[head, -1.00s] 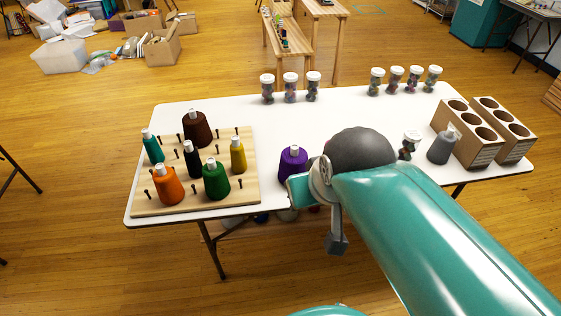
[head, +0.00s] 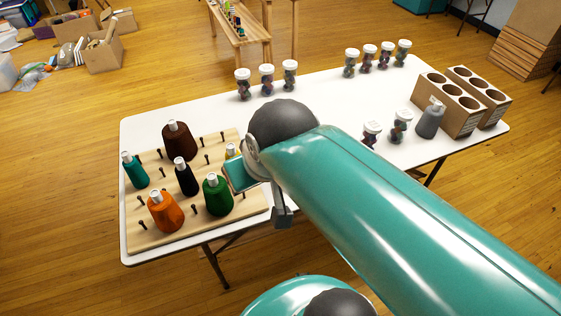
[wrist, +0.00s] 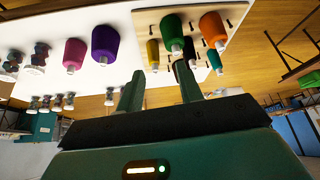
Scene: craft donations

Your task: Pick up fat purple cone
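The fat purple cone (wrist: 105,42) stands on the white table, off the pegboard, in the wrist view, which is upside down. It has a pale tip. In the head view my arm hides it. A magenta cone (wrist: 75,52) stands close beside it. My gripper (wrist: 160,72) is open and empty, its two fingers spread apart. The purple cone lies left of the fingers in the wrist view, apart from them. The fingers point toward the pegboard side, where a yellow cone (wrist: 153,54) and a green cone (wrist: 172,34) stand.
The wooden pegboard (head: 153,236) holds several cones, including orange (head: 165,210), black (head: 186,178), brown (head: 180,143) and teal (head: 135,170) ones. Lidded jars (head: 267,80) line the table's back. A grey cone (head: 430,121) stands near wooden hole blocks (head: 452,116). The table's back middle is clear.

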